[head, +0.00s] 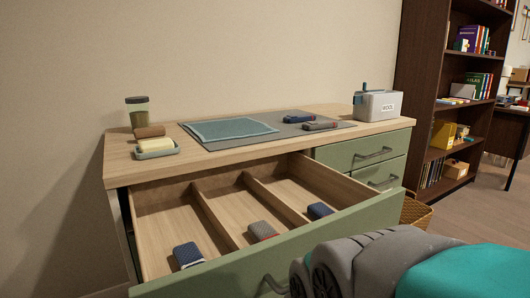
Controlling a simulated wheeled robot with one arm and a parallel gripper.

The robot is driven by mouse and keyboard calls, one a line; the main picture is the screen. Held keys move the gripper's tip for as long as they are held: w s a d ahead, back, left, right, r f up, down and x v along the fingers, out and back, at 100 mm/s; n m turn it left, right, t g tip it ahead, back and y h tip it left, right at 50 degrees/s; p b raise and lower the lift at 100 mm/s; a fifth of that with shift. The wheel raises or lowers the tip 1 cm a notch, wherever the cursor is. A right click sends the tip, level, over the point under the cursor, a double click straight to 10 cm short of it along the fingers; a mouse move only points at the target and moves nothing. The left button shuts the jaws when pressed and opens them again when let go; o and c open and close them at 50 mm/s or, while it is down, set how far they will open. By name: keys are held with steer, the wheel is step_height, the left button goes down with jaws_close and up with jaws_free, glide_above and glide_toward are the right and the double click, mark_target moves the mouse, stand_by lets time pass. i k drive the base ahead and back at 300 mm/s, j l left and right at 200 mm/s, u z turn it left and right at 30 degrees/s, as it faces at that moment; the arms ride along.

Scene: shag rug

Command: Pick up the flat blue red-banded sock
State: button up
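A small dark blue sock-like bundle (299,118) lies on the grey mat (345,124) on top of the dresser. It seems to have a reddish end, but it is too small to be sure of a band. A grey bundle with a reddish end (320,126) lies just in front of it. In the open drawer (222,266), a blue patterned bundle (187,255) is in the left compartment, a grey and red one (262,231) in the middle, and a dark blue one (320,210) in the right. My gripper is not in view.
A teal cloth (231,129) lies on the mat's left part. A jar (138,112), a brown roll (149,131) and a soap dish (156,153) stand at the left. A grey labelled box (378,105) stands at the right. A basket (416,212) and bookshelf (425,75) are beyond.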

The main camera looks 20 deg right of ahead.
mark_target(289, 119)
steer(key=i+l, duration=0.1)
steer(key=l, duration=0.45)
steer(key=i+l, duration=0.1)
steer(key=l, duration=0.45)
steer(key=i+l+u, duration=0.1)
steer(key=l, duration=1)
steer(key=i, duration=0.05)
